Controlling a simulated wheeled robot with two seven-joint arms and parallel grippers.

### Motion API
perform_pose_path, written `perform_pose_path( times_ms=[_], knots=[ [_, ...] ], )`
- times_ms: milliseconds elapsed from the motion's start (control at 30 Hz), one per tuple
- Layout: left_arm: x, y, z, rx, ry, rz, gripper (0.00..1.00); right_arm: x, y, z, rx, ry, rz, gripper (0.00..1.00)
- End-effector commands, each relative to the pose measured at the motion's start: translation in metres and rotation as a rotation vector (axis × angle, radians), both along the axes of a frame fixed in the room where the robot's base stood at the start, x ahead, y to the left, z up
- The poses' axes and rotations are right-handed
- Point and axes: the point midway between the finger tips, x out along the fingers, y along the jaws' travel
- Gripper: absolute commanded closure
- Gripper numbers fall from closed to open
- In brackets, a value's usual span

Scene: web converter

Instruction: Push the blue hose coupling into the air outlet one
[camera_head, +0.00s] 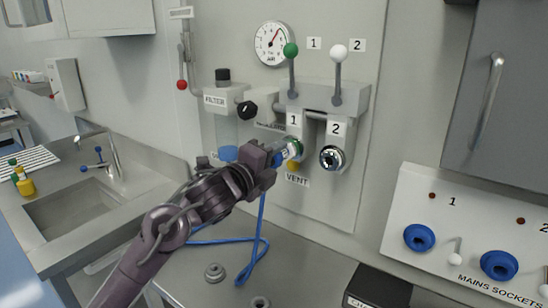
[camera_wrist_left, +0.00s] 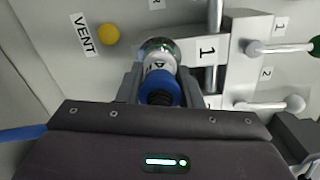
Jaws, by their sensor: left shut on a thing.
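My left gripper (camera_head: 283,152) is shut on the blue hose coupling, at air outlet one under the "1" label. In the left wrist view the blue coupling (camera_wrist_left: 160,88) sits between the two fingers (camera_wrist_left: 160,93), its front end against or just short of the shiny, green-tinged ring of outlet one (camera_wrist_left: 158,47). I cannot tell whether it is seated. The gripper hides much of the coupling and outlet one (camera_head: 296,149) in the head view. The blue hose (camera_head: 262,222) hangs below the gripper onto the bench. My right gripper is not in view.
Outlet two (camera_head: 332,158) is free, to the right. Levers with green (camera_head: 290,50) and white (camera_head: 338,53) knobs stand above. The yellow vent button (camera_wrist_left: 109,34) is close by. A sink (camera_head: 85,208) is at left and a mains socket panel (camera_head: 460,240) at right.

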Motion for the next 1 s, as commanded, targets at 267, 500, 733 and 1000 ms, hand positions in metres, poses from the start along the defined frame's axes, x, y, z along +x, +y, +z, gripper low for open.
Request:
perform_pose_path(
  times_ms=[267,500,733,1000],
  knots=[
    [0.000,0.000,0.001,-0.002,-0.001,0.001,0.61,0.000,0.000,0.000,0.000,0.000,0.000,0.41],
    [0.000,0.000,0.001,-0.001,-0.001,0.000,0.42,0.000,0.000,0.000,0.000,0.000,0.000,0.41],
    [-0.003,0.002,0.000,0.000,-0.001,0.000,0.42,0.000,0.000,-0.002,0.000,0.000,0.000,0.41],
    [-0.036,0.026,-0.003,0.002,-0.003,0.001,0.42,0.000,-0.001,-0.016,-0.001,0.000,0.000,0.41]
  ],
)
